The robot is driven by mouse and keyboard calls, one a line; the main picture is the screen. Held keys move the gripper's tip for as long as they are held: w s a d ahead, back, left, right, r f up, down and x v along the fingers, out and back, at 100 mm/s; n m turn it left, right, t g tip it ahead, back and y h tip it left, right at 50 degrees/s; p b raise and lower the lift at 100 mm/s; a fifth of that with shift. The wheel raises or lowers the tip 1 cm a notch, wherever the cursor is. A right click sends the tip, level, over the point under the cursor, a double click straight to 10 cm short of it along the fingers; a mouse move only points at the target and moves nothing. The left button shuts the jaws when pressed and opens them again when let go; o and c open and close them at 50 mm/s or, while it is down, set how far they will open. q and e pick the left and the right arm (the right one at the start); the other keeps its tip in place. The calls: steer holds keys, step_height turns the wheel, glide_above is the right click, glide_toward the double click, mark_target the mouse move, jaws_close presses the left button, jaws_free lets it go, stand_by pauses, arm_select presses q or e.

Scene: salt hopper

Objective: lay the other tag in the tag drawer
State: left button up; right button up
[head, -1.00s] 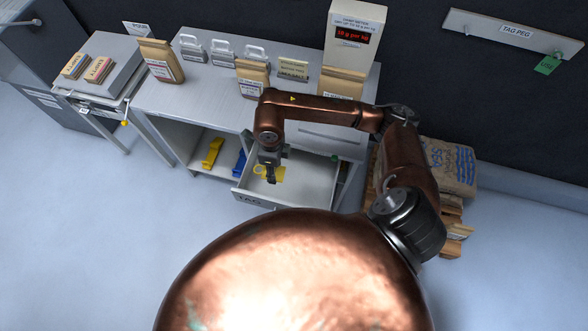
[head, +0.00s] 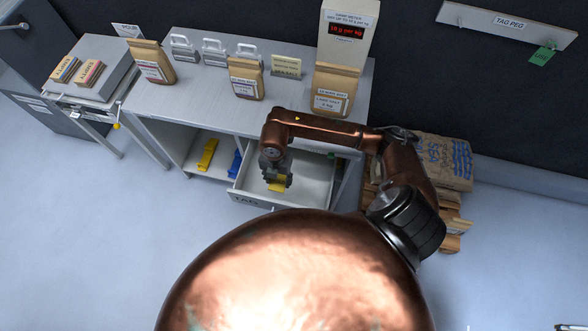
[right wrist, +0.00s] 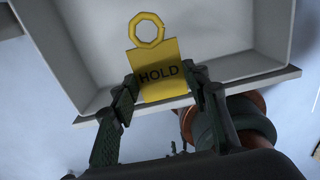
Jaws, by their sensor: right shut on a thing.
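The yellow tag (right wrist: 160,58) has a ring at its top and reads HOLD. My right gripper (right wrist: 162,82) is shut on its sides in the right wrist view. The tag drawer (head: 310,180) is a pale pulled-out drawer with TAG lettering on its front. In the head view my right gripper (head: 275,183) and the yellow tag (head: 277,188) are over the drawer's front left part. I cannot tell whether the tag touches the drawer floor. A green tag (head: 542,56) hangs under the tag peg board (head: 507,19). My left gripper is not in view.
Paper bags (head: 246,79) and a damp meter (head: 346,33) stand on the bench (head: 200,92) above the drawer. Yellow (head: 207,154) and blue (head: 235,163) items sit on the open shelf to its left. Sacks (head: 450,165) are stacked at the right.

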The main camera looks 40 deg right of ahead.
steer(key=w+d+f, duration=0.2)
steer(key=d+f, duration=0.1)
steer(key=d, duration=0.3)
steer(key=b, duration=0.1)
glide_above(297, 174)
steer(key=f, duration=0.5)
steer(key=shift+a, duration=0.3)
steer(key=shift+d+f, duration=0.15)
steer(key=shift+f, duration=0.05)
steer(key=shift+w+d+f+b, duration=0.1)
steer(key=shift+d+f+b, duration=0.1)
steer(key=shift+f, duration=0.7)
steer(key=shift+w+d+f+b, duration=0.1)
steer(key=shift+f+b, duration=0.1)
steer(key=shift+f, duration=0.65)
steer(key=shift+s, duration=0.1)
steer(key=shift+f, duration=0.2)
steer(key=o, duration=0.9)
step_height(297, 174, up, 12)
steer(key=shift+r+p, duration=0.25)
steer(key=shift+p, duration=0.5)
